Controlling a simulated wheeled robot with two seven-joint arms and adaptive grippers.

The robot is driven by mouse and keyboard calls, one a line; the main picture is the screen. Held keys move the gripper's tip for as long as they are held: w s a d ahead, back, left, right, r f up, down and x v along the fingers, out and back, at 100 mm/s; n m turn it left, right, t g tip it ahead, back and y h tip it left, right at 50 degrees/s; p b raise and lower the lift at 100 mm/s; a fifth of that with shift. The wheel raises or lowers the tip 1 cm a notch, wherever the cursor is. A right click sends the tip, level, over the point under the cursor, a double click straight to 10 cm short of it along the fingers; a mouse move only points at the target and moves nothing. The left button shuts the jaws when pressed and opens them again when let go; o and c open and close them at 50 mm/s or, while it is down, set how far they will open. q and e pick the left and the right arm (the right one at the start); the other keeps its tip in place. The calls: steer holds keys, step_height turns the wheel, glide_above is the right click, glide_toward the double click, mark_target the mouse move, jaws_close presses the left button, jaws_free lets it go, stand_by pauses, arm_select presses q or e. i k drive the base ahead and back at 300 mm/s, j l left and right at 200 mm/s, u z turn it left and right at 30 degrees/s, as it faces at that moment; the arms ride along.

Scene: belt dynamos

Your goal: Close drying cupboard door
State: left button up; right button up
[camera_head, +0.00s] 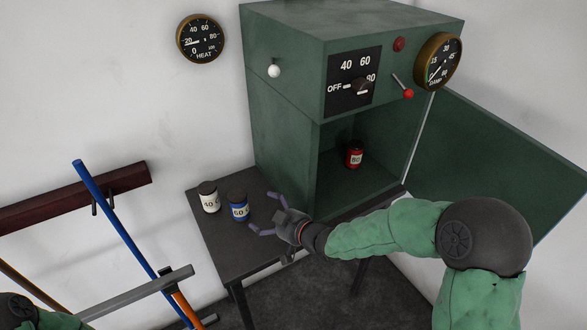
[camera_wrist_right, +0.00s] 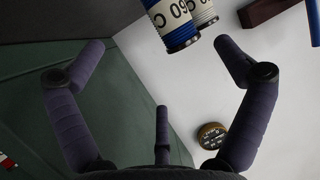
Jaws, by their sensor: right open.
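The drying cupboard (camera_head: 285,110) is a green box on a dark table, with a dial panel on its front. Its green door (camera_head: 485,155) stands wide open, swung out to the right. Inside, a red jar (camera_head: 354,155) stands on the cupboard floor. My right gripper (camera_head: 260,213) is open and empty, left of the cupboard opening and beside the blue jar (camera_head: 239,206), well away from the door. The wrist view shows its spread fingers (camera_wrist_right: 160,45) with the blue jar (camera_wrist_right: 178,25) beyond them. My left gripper is out of view; part of my left arm shows at lower left.
A white jar (camera_head: 208,197) stands beside the blue one on the dark table (camera_head: 232,250). A heat gauge (camera_head: 201,39) hangs on the wall. A brown rack (camera_head: 75,198) and a blue pole (camera_head: 120,225) are at left.

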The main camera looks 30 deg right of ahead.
mark_target(463, 149)
steer(key=k+l+z, duration=0.1)
steer(key=z, duration=0.3)
steer(key=i+j+z, duration=0.1)
steer(key=z, duration=0.75)
